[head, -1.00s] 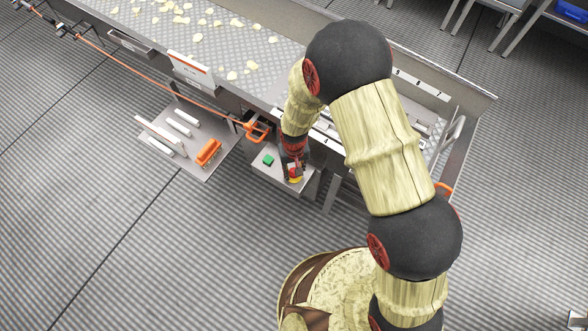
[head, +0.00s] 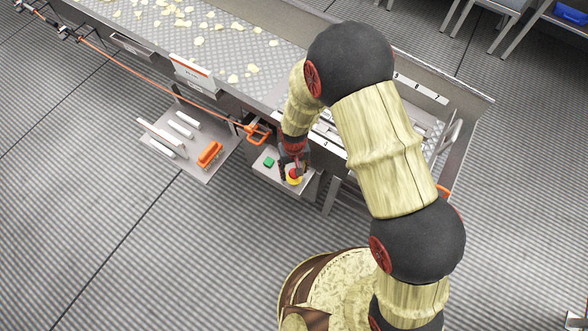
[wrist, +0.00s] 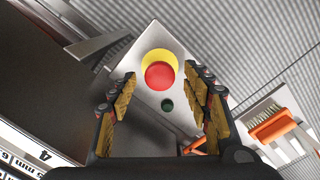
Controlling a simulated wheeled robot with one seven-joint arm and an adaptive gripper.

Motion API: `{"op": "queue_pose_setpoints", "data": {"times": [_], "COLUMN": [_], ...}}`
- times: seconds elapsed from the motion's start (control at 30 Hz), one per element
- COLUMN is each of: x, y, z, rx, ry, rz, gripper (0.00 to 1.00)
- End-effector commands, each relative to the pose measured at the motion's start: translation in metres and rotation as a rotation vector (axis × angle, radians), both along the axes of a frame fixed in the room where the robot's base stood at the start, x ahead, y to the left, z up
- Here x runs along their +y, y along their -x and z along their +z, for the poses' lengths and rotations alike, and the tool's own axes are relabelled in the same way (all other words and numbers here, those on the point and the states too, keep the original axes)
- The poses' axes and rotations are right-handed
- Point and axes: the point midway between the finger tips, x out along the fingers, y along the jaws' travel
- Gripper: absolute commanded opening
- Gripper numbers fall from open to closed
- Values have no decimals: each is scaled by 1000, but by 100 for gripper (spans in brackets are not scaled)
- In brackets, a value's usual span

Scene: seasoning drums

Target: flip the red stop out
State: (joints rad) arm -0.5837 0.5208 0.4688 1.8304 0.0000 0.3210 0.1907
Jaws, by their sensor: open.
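The red stop button (wrist: 159,75) sits on a yellow collar (wrist: 157,58) on a grey metal control box (wrist: 141,46). It also shows in the head view (head: 294,174), just under my gripper. In the wrist view my gripper (wrist: 160,83) is open, with one padded finger on each side of the button and nothing held between them. The fingers look apart from the button, but the exact gap in height cannot be told. A green button (head: 269,162) is beside the stop on the same box, and looks dark in the wrist view.
A conveyor (head: 265,48) with pale chips runs behind the box. An orange handle (head: 258,134) hangs near the box. A tray (head: 204,173) with white bars and an orange brush (head: 209,155) is to the left. Open floor lies in front.

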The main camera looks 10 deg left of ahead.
Motion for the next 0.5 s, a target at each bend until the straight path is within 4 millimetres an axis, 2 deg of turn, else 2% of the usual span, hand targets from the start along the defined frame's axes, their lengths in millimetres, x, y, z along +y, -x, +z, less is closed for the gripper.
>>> {"op": "queue_pose_setpoints", "data": {"times": [0.27,0.37,0.5], "x": [0,0,1], "y": [0,-1,-2], "z": [4,14,41], "rx": [-1,-2,-5], "ry": [0,-1,-3], "rz": [0,0,0], "gripper": [49,49,49]}}
